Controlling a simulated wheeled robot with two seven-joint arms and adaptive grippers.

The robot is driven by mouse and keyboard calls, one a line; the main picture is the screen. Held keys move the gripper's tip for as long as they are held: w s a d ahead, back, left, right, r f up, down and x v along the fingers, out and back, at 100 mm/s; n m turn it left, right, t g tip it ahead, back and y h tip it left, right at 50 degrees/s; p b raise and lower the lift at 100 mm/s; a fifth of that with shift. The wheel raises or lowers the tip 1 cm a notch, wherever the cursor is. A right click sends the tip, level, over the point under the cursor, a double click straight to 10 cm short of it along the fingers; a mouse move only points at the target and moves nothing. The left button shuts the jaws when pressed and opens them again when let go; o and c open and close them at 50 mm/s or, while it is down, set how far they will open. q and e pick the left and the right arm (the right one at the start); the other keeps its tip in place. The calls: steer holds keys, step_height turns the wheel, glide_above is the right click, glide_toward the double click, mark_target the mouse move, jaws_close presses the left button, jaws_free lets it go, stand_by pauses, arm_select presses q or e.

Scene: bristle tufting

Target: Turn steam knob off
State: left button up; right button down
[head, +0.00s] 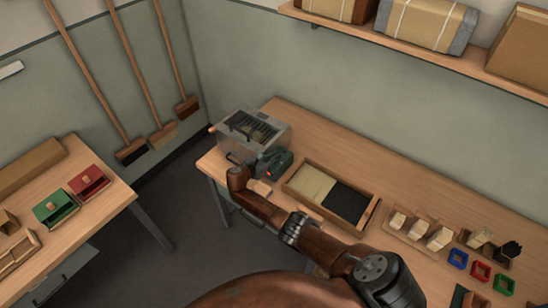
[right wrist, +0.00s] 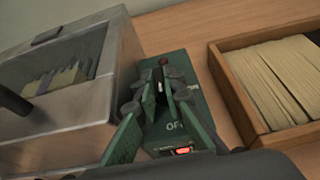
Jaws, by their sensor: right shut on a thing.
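The green steam control box (head: 285,158) sits on the bench against the right side of the metal steamer (head: 262,150). In the right wrist view, the green box (right wrist: 197,108) bears the partly covered word "OFF" and a lit red indicator (right wrist: 182,150). My right gripper (right wrist: 164,82) is shut at the box's top, on the steam knob (right wrist: 162,62). The fingers hide most of the knob, and I cannot read its setting. In the head view my right gripper (head: 279,163) is small and dark against the box. My left gripper is not in view.
A wooden tray (head: 299,196) of pale and black bristles lies just right of the box; the tray (right wrist: 238,101) also borders the right wrist view. Wooden blocks (head: 418,228) and small coloured bins (head: 480,270) stand further right. A shelf (head: 430,55) runs above.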

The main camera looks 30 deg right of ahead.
steer(key=c, duration=2)
jaws_free()
steer(key=shift+s+f, duration=0.2)
